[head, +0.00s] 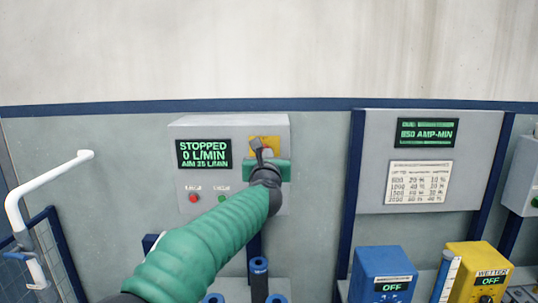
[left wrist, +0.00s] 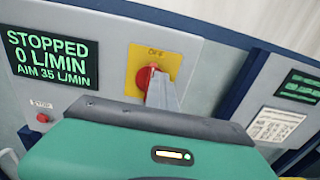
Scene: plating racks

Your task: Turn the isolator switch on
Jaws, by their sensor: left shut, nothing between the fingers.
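The isolator switch is a red knob (left wrist: 143,76) on a yellow plate (left wrist: 152,58) marked OFF, on a grey control box (head: 230,128). In the head view the yellow plate (head: 271,142) is partly covered by my left gripper (head: 259,148). My left gripper is shut and empty, with its fingers in front of the knob. In the left wrist view the fingertips (left wrist: 156,78) overlap the knob's right side; I cannot tell if they touch it. The display (head: 204,153) reads STOPPED, 0 L/MIN, AIM 35 L/MIN. My right gripper is not in view.
A red button (head: 194,198) and a green button (head: 222,199) sit low on the box. A panel (head: 430,190) with an AMP-MIN display is to the right. Blue (head: 383,270) and yellow (head: 475,262) OFF units stand lower right. A white rail (head: 50,178) is left.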

